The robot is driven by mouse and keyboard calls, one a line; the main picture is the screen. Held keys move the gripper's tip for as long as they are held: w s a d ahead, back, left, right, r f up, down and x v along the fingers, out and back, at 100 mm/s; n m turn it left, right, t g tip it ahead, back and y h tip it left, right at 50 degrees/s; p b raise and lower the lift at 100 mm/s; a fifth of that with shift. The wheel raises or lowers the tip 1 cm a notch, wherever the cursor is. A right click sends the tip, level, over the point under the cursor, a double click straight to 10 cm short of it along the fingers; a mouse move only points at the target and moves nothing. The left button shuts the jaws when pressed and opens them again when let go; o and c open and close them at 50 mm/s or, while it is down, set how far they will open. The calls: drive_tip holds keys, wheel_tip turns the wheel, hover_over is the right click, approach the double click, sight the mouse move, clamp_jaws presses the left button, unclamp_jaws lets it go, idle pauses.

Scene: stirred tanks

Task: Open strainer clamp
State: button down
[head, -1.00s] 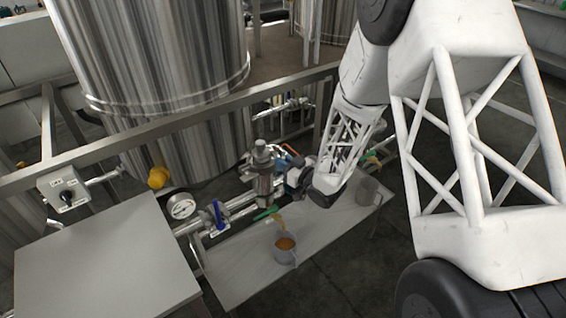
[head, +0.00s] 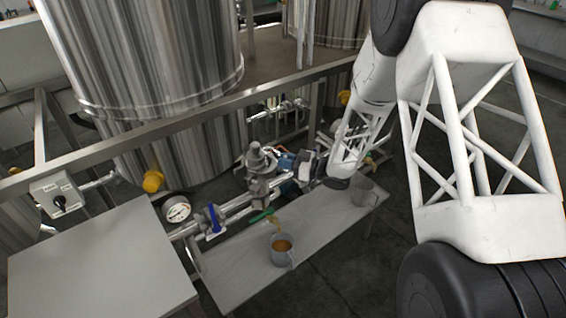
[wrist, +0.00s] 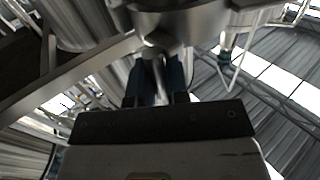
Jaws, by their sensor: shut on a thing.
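The strainer (head: 262,165) is an upright metal body with a rounded cap, set in the pipe run below the big tank. My gripper (head: 281,164) is at its right side, with the blue fingers pointing toward it. In the wrist view my gripper (wrist: 158,82) has its two blue fingers on either side of a slim silver piece (wrist: 160,68), which looks like the clamp's handle. The fingers are shut on it. A wide metal rim spreads above the fingertips. The rest of the clamp is hidden or too small to make out.
A pressure gauge (head: 176,208), a blue-handled valve (head: 214,219) and a green handle (head: 262,215) lie left of and below the strainer. A jug of amber liquid (head: 281,250) and a grey container (head: 362,192) stand on the low bench (head: 235,275).

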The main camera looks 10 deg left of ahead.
drive_tip(key=shift+w+d+n+g+h, duration=0.1)
drive_tip(key=shift+w+d+n+g, duration=0.15)
drive_tip(key=shift+w+n+g, duration=0.7)
drive_tip(key=shift+w+d+n+g+h, duration=0.1)
drive_tip(key=shift+w+d+n+g, duration=0.15)
drive_tip(key=shift+n+g, duration=1.35)
drive_tip(key=shift+w+d+n+g+h, duration=0.15)
drive_tip(key=shift+w+n+g, duration=0.4)
drive_tip(key=shift+g, duration=1.5)
drive_tip(key=shift+w+g, duration=0.15)
drive_tip(key=shift+g, duration=0.15)
drive_tip(key=c, duration=1.1)
unclamp_jaws()
drive_tip(key=shift+d, duration=0.1)
drive_tip(key=shift+v, duration=3.85)
